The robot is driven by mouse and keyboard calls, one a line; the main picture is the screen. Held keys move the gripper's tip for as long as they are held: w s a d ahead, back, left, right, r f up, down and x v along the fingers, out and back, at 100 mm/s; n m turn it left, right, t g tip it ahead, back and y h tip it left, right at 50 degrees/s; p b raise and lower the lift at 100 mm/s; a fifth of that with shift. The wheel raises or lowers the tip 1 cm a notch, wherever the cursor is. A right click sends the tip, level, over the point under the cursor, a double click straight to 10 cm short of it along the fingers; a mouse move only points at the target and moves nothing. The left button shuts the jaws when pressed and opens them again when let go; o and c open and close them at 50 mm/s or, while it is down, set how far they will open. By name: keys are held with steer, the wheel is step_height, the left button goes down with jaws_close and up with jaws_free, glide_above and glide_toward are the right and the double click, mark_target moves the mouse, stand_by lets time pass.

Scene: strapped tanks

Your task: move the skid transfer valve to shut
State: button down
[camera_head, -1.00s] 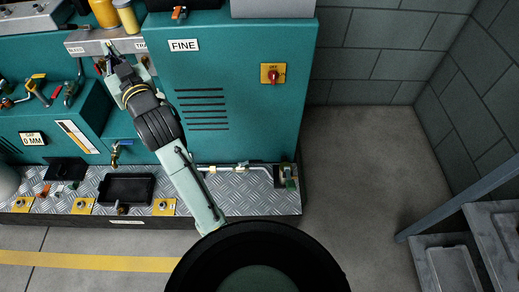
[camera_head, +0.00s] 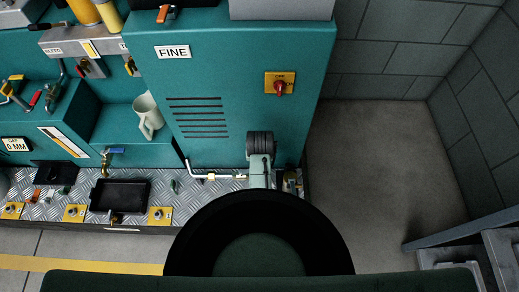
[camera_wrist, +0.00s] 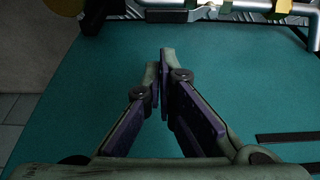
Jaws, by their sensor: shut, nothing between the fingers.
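My gripper (camera_wrist: 159,62) is shut and empty in the wrist view, in front of a plain teal surface. A metal pipe with fittings (camera_wrist: 235,10) runs along the top of that view, beyond the fingertips and apart from them. In the head view my dark wrist hides the fingers low on the teal cabinet. Beside it, a small valve-like fitting (camera_head: 292,181) sits at the right end of the skid, partly hidden by my arm. I cannot tell which is the skid transfer valve.
The teal cabinet (camera_head: 225,75) carries a FINE label and a red rotary switch (camera_head: 280,86). A pale mug (camera_head: 147,116) stands left of it. A black tray (camera_head: 119,194) lies on the tread-plate skid.

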steer(key=x, duration=0.9)
steer(key=shift+f, duration=0.25)
